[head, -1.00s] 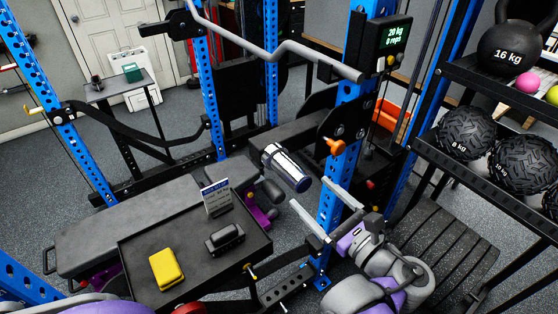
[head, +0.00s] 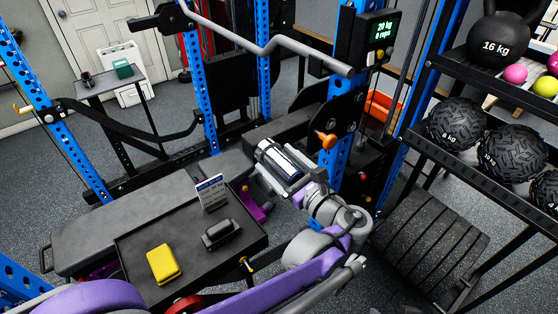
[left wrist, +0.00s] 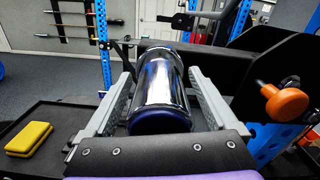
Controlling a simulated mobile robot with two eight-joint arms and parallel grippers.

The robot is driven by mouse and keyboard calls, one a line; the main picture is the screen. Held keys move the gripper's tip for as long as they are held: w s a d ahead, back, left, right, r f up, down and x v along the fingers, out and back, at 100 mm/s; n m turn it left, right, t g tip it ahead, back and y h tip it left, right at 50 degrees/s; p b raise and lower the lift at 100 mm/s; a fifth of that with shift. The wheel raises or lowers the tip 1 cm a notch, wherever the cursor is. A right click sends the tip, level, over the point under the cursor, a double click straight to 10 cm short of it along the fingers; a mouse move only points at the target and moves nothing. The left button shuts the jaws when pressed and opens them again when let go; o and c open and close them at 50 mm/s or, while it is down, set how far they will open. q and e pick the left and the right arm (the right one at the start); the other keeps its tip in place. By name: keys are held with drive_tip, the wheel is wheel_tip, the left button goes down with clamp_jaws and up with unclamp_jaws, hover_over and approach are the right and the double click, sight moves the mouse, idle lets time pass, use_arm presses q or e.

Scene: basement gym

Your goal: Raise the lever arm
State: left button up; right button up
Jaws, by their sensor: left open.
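The lever arm is a black bar (left wrist: 222,66) that runs from a pivot plate beside the blue upright. A chrome cylinder with a dark blue end (head: 276,160), which looks like its handle, sticks out towards me. In the left wrist view the cylinder (left wrist: 160,95) fills the space between my fingers. My left gripper (head: 283,172) is open, one finger on each side of the cylinder. Whether the fingers touch it I cannot tell. An orange knob (head: 326,140) sits on the pivot plate (head: 344,115). My right gripper is not in view.
A black tray (head: 140,252) holds a yellow block (head: 164,264), a dark grip (head: 221,234) and a small sign (head: 211,192). A padded bench (head: 110,228) is behind it. A weight rack (head: 425,150) with balls stands right. A display (head: 379,38) reads 20 kg, 0 reps.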

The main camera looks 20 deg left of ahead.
use_arm(q)
drive_tip(key=shift+c, duration=0.3)
clamp_jaws()
idle(0.3)
drive_tip(key=shift+r, duration=0.5)
drive_tip(key=r+m, duration=0.1)
drive_tip(key=r, duration=0.1)
drive_tip(key=r+m+p, duration=0.1)
drive_tip(key=r, duration=0.1)
drive_tip(key=w+r+m+p, duration=0.1)
drive_tip(key=r, duration=0.1)
drive_tip(key=shift+d+m, duration=0.3)
drive_tip(key=shift+d, duration=0.05)
wheel_tip(320, 180, up, 6)
drive_tip(key=w+d+m+p, duration=0.1)
drive_tip(key=w+d+m, duration=0.1)
drive_tip(key=m, duration=0.2)
drive_tip(key=shift+w+p, duration=0.3)
drive_tip(key=shift+w, duration=0.05)
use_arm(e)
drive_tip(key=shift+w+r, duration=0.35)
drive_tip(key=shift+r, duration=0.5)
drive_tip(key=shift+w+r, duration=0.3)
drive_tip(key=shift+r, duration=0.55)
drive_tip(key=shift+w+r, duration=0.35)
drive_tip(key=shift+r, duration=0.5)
use_arm(q)
drive_tip(key=shift+d, duration=0.1)
